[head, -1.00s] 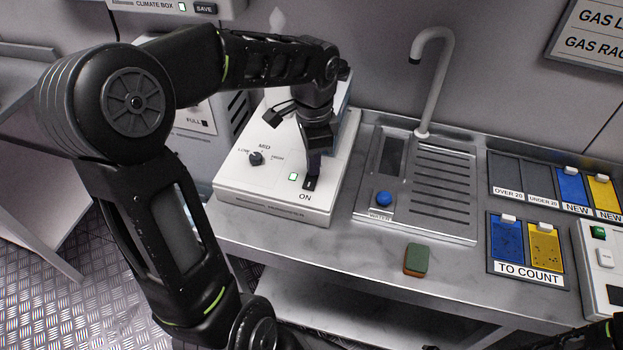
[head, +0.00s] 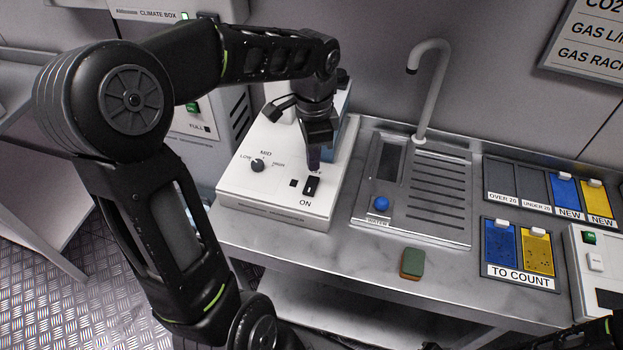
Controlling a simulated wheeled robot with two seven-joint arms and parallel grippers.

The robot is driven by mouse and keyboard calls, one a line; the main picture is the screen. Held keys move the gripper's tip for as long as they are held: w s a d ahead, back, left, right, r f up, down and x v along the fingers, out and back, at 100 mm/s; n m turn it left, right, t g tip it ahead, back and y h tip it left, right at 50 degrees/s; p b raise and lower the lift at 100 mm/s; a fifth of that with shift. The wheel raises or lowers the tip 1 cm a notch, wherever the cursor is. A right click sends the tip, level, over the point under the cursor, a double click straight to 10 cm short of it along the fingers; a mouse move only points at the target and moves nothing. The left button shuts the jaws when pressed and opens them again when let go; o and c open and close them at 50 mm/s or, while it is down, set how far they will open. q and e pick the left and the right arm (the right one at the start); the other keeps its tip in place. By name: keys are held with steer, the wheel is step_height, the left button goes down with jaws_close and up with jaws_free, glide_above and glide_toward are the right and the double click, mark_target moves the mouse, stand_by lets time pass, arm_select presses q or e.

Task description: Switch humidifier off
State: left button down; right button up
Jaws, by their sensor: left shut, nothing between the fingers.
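The humidifier (head: 250,195) is a white box on the metal counter with a LOW-MID-HIGH knob (head: 258,165). Its black rocker switch (head: 311,187) has "ON" printed at the near end; the label at the far end is mostly hidden by my gripper. The small indicator (head: 293,183) beside the switch is dark. My left gripper (head: 313,166) is shut and empty, pointing down at the far end of the switch. I cannot tell whether its tips still touch the switch. My right gripper does not show.
A sink (head: 430,195) with a tall tap (head: 430,100) and a blue water button (head: 381,203) is to the right. A green-brown sponge (head: 412,264) lies on the counter. Trays (head: 519,277) marked "TO COUNT" stand farther right. The climate box (head: 150,14) is upper left.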

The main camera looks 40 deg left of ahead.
arm_select(q)
steer(key=shift+r+p, duration=0.85)
steer(key=shift+r, duration=0.5)
